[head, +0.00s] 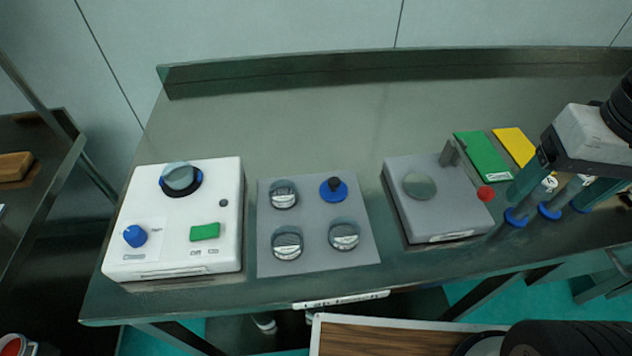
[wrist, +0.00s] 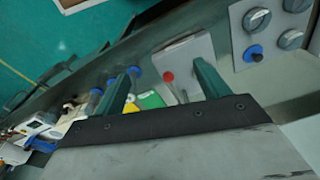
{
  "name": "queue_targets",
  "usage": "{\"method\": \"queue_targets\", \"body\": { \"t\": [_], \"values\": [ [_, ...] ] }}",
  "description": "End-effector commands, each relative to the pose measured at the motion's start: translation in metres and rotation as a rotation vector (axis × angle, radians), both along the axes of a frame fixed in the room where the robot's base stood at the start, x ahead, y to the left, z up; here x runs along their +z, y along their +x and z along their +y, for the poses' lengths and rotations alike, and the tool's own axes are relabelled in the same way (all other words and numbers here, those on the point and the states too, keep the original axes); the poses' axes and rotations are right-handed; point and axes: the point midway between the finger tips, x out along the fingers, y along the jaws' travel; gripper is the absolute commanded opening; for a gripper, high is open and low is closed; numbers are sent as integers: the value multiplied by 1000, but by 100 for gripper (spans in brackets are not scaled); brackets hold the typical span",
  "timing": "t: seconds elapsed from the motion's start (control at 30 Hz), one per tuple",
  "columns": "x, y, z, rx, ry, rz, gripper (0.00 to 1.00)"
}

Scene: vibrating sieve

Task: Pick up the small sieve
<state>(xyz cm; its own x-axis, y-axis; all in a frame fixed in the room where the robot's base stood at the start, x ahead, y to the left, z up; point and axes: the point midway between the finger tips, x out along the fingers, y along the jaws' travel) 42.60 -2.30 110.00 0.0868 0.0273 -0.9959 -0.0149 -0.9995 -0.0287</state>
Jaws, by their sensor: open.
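On the grey plate (head: 315,262) are several round metal-and-glass pieces: one at back left (head: 284,194), one at front left (head: 287,242) and one at front right (head: 344,234). A blue piece with a dark knob (head: 333,189) sits at back right. I cannot tell which is the small sieve. Another round clear-topped piece (head: 180,178) sits on the white machine. My gripper (head: 562,190) is open and empty at the table's right, well away from the plate, above blue-based tubes (head: 549,210). In the wrist view the plate's pieces (wrist: 257,20) are at upper right, beyond the open fingers (wrist: 165,72).
A white machine (head: 222,180) with a blue dial and green switch stands left. A grey device (head: 407,167) with a disc, post and red knob (head: 486,193) stands between plate and gripper. Green (head: 483,155) and yellow (head: 514,146) pads lie behind. The table's back middle is clear.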

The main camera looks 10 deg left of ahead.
Motion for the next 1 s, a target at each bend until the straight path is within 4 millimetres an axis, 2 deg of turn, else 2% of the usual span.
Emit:
{"method": "queue_targets", "body": {
  "t": [0.17,0.47,0.67,0.8,1.0],
  "values": [
    [-3,29,34,-47,108,130,74],
    [-24,90,122,-209,299,451,74],
    [-55,126,187,-339,375,681,74],
    [-84,147,233,-439,404,840,74],
    [-124,164,283,-562,414,1017,74]
  ]
}}
